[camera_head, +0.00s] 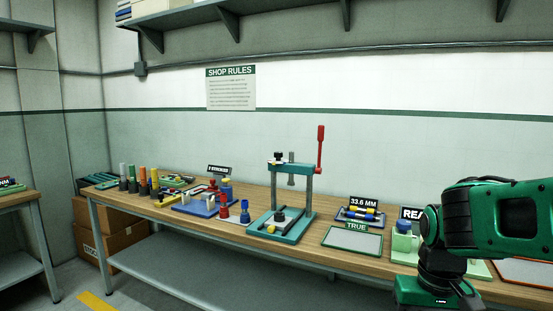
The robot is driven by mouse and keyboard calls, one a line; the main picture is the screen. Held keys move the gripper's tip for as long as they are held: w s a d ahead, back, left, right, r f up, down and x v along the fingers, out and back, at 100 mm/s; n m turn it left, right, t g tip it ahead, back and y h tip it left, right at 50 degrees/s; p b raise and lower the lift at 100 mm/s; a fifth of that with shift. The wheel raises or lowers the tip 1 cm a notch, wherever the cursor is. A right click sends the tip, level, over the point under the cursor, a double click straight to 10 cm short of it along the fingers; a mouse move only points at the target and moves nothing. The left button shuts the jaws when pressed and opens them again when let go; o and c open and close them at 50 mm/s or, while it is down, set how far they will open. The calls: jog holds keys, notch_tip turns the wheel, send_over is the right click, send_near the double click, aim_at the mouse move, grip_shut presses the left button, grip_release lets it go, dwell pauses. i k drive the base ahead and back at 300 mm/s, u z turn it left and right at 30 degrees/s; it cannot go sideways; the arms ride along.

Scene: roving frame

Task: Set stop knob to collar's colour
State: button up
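A teal press frame (283,200) stands upright on the wooden bench with a raised red lever (320,150). A small black knob (278,156) is at its top left, and another dark knob-like part (280,216) sits on its base. I cannot tell which part is the stop knob. No part is clearly a collar; small rings and bands are too small to tell. To the right of the press, a tray (347,217) under a "33.6 MM" sign holds yellow and blue pieces. My green arm enters at the right; its fingertips are out of view.
Red and blue pieces (245,211) stand left of the press. Coloured cylinders (143,181) stand at the bench's left end. A grey "TRUE" plate (352,242) lies bare at the front right. A light-green block (405,243) is close to my arm. Boxes (120,245) are on the floor.

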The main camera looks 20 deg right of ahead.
aim_at(278, 154)
jog(key=k, duration=1.2)
jog(key=z, duration=0.35)
jog(key=i, duration=2)
jog(key=u, duration=0.55)
